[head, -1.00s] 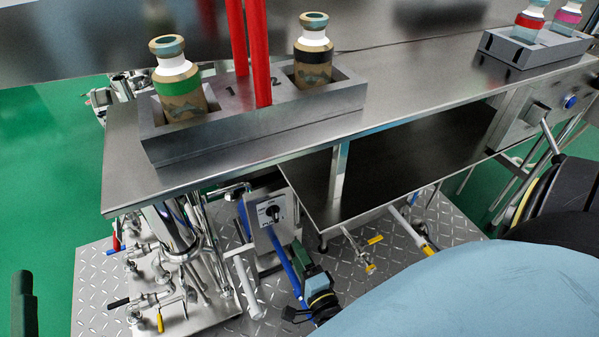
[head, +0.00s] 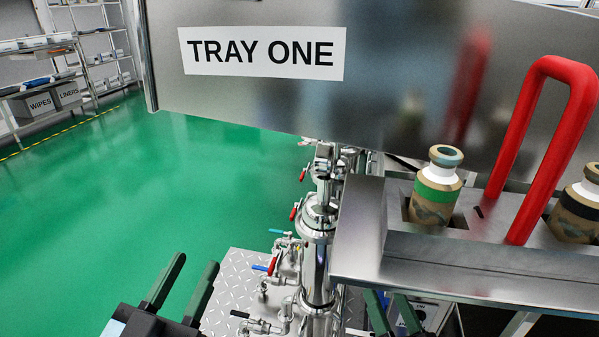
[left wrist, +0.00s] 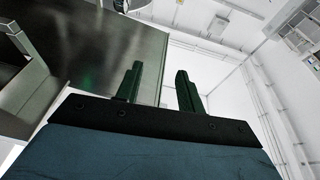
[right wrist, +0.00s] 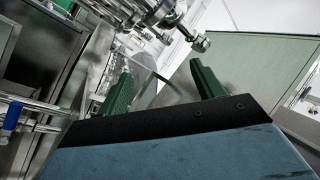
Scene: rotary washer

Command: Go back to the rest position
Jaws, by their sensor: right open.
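My left gripper (head: 195,262) is at the lower left of the head view, over the green floor, with its two dark green fingers apart and nothing between them. Its fingers also stand apart in the left wrist view (left wrist: 159,70). My right gripper (head: 388,296) shows only its fingertips at the bottom of the head view, below the steel table edge. In the right wrist view (right wrist: 161,66) its fingers are apart and empty. A vial with a green band (head: 437,187) stands in the grey tray (head: 450,252) on the table. A red handle (head: 578,120) rises from the tray.
A steel panel (head: 240,105) labelled TRAY ONE stands behind the tray. Pipes and valves (head: 317,245) are left of the table. A black-banded vial (head: 577,213) is cut off at the right. Open green floor (head: 170,180) lies left, with shelves (head: 100,50) beyond.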

